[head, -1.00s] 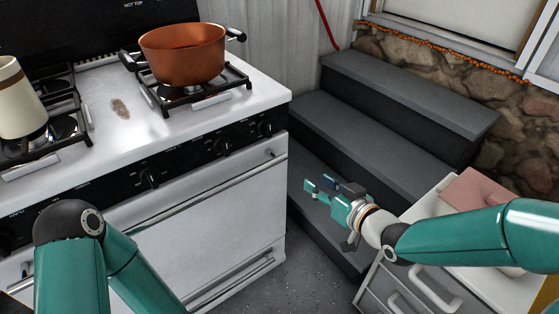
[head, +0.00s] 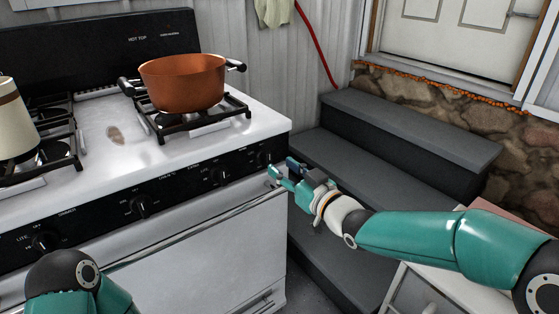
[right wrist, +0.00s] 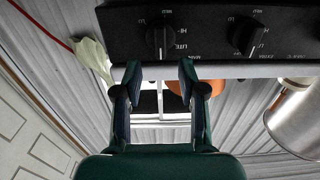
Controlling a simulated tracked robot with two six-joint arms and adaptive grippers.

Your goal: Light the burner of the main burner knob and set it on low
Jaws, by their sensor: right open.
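The white stove has a black front panel (head: 180,190) with a row of black knobs. The rightmost knob (head: 265,157) is just left of and beyond my right gripper (head: 281,168). Another knob (head: 220,175) is further left. In the right wrist view, which looks upside down, the rightmost knob (right wrist: 160,38) lies ahead of the gap between the open fingers (right wrist: 160,72), apart from them. A second knob (right wrist: 246,38) is to its right.
A copper pot (head: 183,82) sits on the right-hand grate. A cream pot (head: 12,118) stands on the left one. The oven handle (head: 190,225) runs below the panel. Dark grey steps (head: 400,130) rise to the right.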

